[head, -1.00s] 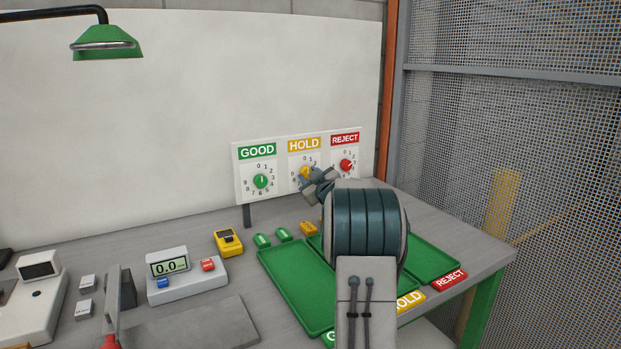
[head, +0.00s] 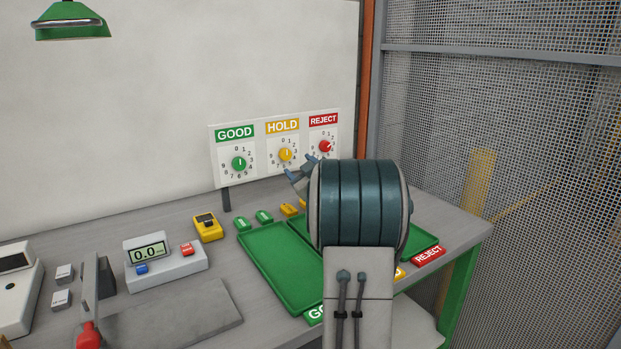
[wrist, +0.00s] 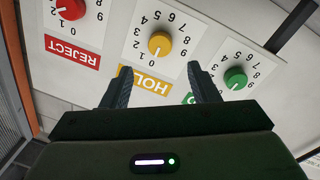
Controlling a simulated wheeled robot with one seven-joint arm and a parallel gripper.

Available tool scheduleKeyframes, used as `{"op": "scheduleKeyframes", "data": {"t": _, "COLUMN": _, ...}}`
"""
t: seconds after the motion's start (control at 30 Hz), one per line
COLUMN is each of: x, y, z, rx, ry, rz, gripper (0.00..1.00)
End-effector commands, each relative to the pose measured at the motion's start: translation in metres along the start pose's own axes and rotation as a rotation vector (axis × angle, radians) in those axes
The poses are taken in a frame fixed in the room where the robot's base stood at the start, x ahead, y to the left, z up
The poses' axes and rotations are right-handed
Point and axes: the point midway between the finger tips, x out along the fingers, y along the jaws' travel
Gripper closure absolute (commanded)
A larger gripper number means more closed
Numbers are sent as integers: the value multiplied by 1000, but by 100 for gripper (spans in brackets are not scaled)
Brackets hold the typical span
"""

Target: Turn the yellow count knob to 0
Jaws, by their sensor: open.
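The yellow count knob (head: 285,154) sits on the middle dial of the board, under the HOLD sign (head: 283,125). Its mark points roughly upward, near the 0 and 1, but I cannot tell exactly which. The knob also shows in the wrist view (wrist: 159,43), where the board appears upside down. My gripper (head: 303,170) is open and empty, below and slightly right of the knob in the head view. In the wrist view its two fingers (wrist: 159,70) point toward the HOLD dial, with the knob just beyond and between them, apart from both.
The green knob (head: 239,163) is on the left dial and the red knob (head: 325,146) on the right. Below lie green trays (head: 275,262), a yellow device (head: 208,227) and a scale (head: 165,266). A mesh fence (head: 500,130) stands at right.

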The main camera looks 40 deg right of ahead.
Motion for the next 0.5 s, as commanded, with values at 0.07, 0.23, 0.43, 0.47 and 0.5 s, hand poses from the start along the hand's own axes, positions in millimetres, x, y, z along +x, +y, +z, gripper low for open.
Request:
{"op": "scheduleKeyframes", "data": {"t": 0.07, "x": -17, "y": 0, "z": 0, "rx": -1, "ry": -1, "rz": 1, "gripper": 46}}
{"op": "scheduleKeyframes", "data": {"t": 0.23, "x": -45, "y": 0, "z": 0, "rx": 0, "ry": 0, "rz": 1, "gripper": 46}}
{"op": "scheduleKeyframes", "data": {"t": 0.43, "x": -60, "y": 0, "z": 0, "rx": 0, "ry": -1, "rz": -1, "gripper": 46}}
{"op": "scheduleKeyframes", "data": {"t": 0.47, "x": -60, "y": 0, "z": 0, "rx": 0, "ry": -1, "rz": -1, "gripper": 46}}
{"op": "scheduleKeyframes", "data": {"t": 0.5, "x": -61, "y": 0, "z": 0, "rx": 0, "ry": -1, "rz": -1, "gripper": 46}}
